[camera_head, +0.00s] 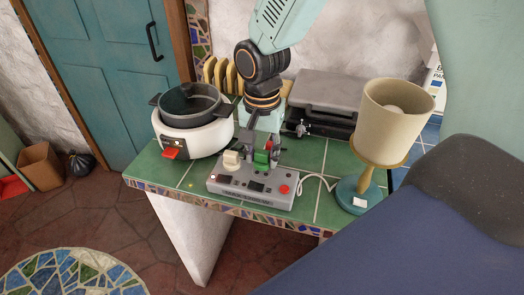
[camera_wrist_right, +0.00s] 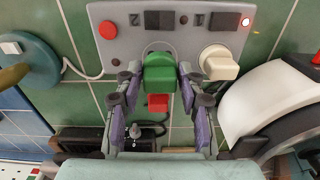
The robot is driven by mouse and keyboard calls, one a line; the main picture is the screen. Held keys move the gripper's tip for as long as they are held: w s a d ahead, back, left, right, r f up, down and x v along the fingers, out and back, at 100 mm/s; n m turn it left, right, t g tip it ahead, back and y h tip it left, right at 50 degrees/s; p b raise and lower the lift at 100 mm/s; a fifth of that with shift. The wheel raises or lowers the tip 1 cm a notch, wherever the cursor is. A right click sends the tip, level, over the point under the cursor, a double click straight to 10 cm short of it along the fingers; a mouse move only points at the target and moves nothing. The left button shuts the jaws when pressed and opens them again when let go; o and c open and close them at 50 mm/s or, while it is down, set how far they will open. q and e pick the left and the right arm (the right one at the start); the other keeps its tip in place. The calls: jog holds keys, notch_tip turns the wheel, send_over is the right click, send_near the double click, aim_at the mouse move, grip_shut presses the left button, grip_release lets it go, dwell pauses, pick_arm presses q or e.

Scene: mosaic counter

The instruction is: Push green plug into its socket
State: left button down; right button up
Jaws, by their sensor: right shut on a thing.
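The green plug (camera_head: 261,157) is between the fingers of my right gripper (camera_head: 262,150), over the back edge of the grey socket strip (camera_head: 225,181). In the right wrist view, the fingers (camera_wrist_right: 158,95) are closed on both sides of the green plug (camera_wrist_right: 159,74). A pale curved rim shows behind the plug's top on the strip (camera_wrist_right: 180,42). The plug covers its socket, so I cannot tell how deep it sits. A cream plug (camera_wrist_right: 218,62) sits on the strip beside it. A small red piece (camera_wrist_right: 157,103) shows just beyond the green plug. My left gripper is not in view.
A white cooker with a dark pot (camera_head: 194,136) stands left of the strip. A lamp (camera_head: 392,120) stands right, a grey press (camera_head: 325,92) behind. The strip has a red button (camera_head: 284,189) and a white cable (camera_head: 315,177).

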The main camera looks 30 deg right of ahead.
aim_at(262, 152)
jog(key=shift+f+b, duration=0.45)
jog(key=shift+f, duration=0.65)
dwell(0.9)
jog(key=o, duration=1.1)
jog(key=shift+o, duration=0.2)
notch_tip(262, 152, up, 12)
jog(key=shift+s, duration=0.1)
